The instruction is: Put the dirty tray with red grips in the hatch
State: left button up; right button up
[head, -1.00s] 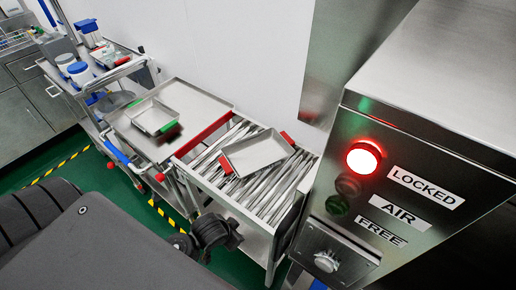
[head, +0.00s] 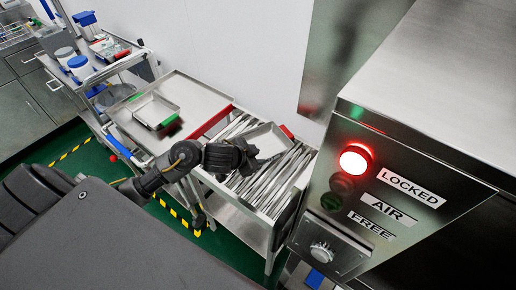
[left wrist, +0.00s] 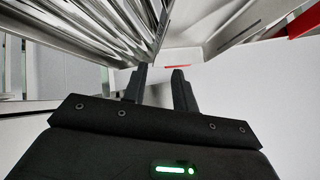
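The tray with red grips (head: 268,141) lies on the slatted rack in the head view. Its far red grip (head: 287,131) shows; the near one is hidden behind my left gripper. My left gripper (head: 250,156) is at the tray's near left edge; contact cannot be told. In the left wrist view, the two fingers (left wrist: 160,78) stand apart with a gap and nothing visible between them. A thin red strip (left wrist: 178,66) shows just beyond the tips. I cannot make out the hatch for certain. My right gripper is out of view.
A tray with green grips (head: 154,111) sits on the side table at left. The rack (head: 262,188) adjoins the steel machine (head: 385,180) at right, whose red LOCKED lamp (head: 355,159) is lit. A cart with bottles (head: 80,66) stands behind left.

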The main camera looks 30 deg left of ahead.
aim_at(271, 158)
pick_arm(q)
jog(key=b+x, duration=0.2)
jog(key=x, duration=0.3)
jog(key=shift+s, duration=0.1)
jog(key=shift+w+f, duration=0.3)
jog(key=shift+w+d+f+b, duration=0.1)
jog(key=shift+w+f+b, duration=0.05)
jog(key=shift+f+b, duration=0.25)
jog(key=b+x, duration=0.1)
jog(key=x, duration=0.2)
jog(key=shift+f, duration=0.35)
jog(key=shift+w+f, duration=0.25)
jog(key=shift+w, duration=0.15)
